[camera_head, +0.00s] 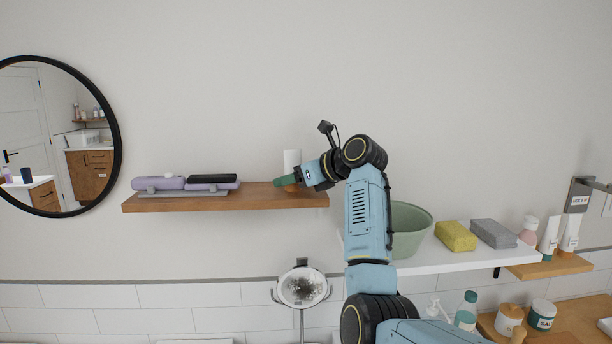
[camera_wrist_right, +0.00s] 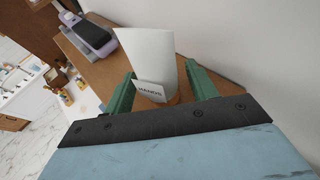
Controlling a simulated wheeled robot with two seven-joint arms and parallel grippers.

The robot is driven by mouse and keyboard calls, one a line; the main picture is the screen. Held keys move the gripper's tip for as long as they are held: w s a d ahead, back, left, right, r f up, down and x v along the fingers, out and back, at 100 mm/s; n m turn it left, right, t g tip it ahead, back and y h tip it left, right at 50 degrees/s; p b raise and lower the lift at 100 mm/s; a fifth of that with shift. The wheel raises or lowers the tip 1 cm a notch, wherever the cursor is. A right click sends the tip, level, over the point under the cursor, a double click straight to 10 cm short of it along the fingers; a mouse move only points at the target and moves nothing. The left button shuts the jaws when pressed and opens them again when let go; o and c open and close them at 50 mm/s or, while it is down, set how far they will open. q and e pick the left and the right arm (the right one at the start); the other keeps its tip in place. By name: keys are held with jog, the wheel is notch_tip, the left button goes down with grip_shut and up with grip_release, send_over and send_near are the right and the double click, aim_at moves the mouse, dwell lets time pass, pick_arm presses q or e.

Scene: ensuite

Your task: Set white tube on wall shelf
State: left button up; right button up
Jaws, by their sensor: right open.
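A white tube (camera_head: 291,158) stands upright near the right end of the wooden wall shelf (camera_head: 250,197). In the right wrist view the tube (camera_wrist_right: 148,52) carries a "HANDS" label, with an orange part at its lower end. My right gripper (camera_head: 285,182) is at the shelf's right end, in front of the tube. Its green fingers are open, one on each side of the tube's lower part, with a gap visible beside it. The wooden shelf (camera_wrist_right: 100,72) lies beneath the tube. My left gripper is not in view.
Purple devices (camera_head: 160,183) on a grey tray occupy the shelf's left part. A green bowl (camera_head: 410,232), a yellow sponge block (camera_head: 456,236) and a grey block (camera_head: 492,233) sit on a white shelf at right. Two more white tubes (camera_head: 549,236) stand further right. A round mirror (camera_head: 118,130) hangs left.

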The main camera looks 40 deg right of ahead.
jog(key=b+v, duration=0.2)
jog(key=v, duration=1)
